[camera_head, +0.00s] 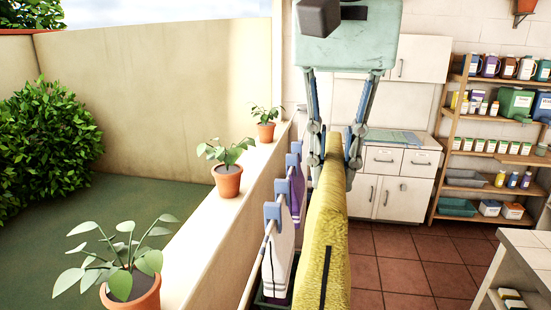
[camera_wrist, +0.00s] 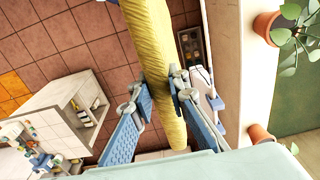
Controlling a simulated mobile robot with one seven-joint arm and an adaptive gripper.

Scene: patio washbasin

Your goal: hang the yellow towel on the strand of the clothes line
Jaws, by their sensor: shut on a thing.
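The yellow towel (camera_head: 322,235) hangs lengthwise in the middle of the head view, with a dark stripe near its lower front. My gripper (camera_head: 335,150) comes down from above and is shut on the towel's far upper part, one finger on each side. In the wrist view, the towel (camera_wrist: 150,40) runs between the fingers of my gripper (camera_wrist: 160,92). The visible clothes line strand (camera_head: 257,258) carries clipped laundry just left of the towel. I cannot tell whether a strand lies under the towel.
White and purple laundry (camera_head: 281,252) hangs from blue clips (camera_head: 273,211) close beside the towel. A low wall (camera_head: 200,235) with potted plants (camera_head: 228,180) runs along the left. A shelf (camera_head: 480,155) and white cabinets (camera_head: 402,198) stand behind. The tiled floor (camera_head: 405,270) at right is clear.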

